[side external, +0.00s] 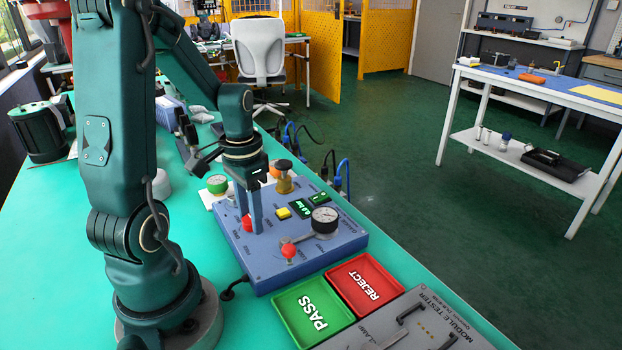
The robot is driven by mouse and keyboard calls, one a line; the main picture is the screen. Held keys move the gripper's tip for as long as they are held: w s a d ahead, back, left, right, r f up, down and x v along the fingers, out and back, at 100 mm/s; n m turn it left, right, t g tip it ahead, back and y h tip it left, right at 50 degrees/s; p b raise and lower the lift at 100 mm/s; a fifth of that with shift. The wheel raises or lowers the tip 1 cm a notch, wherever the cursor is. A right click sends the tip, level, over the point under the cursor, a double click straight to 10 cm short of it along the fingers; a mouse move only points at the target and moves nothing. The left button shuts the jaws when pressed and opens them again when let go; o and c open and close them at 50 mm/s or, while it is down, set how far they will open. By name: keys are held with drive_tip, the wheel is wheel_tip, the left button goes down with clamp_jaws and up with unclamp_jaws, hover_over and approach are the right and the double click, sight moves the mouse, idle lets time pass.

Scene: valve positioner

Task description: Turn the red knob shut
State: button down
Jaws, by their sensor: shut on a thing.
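The blue valve positioner box (275,272) sits on the green bench. A red knob (247,224) stands on its left part. My gripper (250,226) points down over the box, with its blue-grey fingers shut on the red knob and partly hiding it. A second red part, a ball (289,251) on a grey lever, stands nearer the front of the box, apart from the fingers. The knob's angle and its markings are too small to read.
A dial gauge (324,221), a yellow button (283,213) and a lit green display (301,208) are on the box. A brass fitting (284,180) stands behind. Green PASS (288,302) and red REJECT (338,285) trays and a module tester (405,322) are in front.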

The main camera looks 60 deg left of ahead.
sight(267, 235)
drive_tip(key=shift+c, duration=2.1)
unclamp_jaws()
drive_tip(key=shift+r, duration=0.1)
drive_tip(key=shift+r, duration=2.5)
drive_tip(key=s+d+r+m+t, duration=0.1)
drive_tip(key=d+r+t, duration=0.1)
drive_tip(key=d, duration=0.5)
drive_tip(key=d+r+m+t, duration=0.1)
drive_tip(key=d+r+t, duration=0.2)
drive_tip(key=d, duration=0.5)
drive_tip(key=shift+s+r+t, duration=0.3)
drive_tip(key=shift+s+r, duration=0.1)
drive_tip(key=shift+r, duration=0.1)
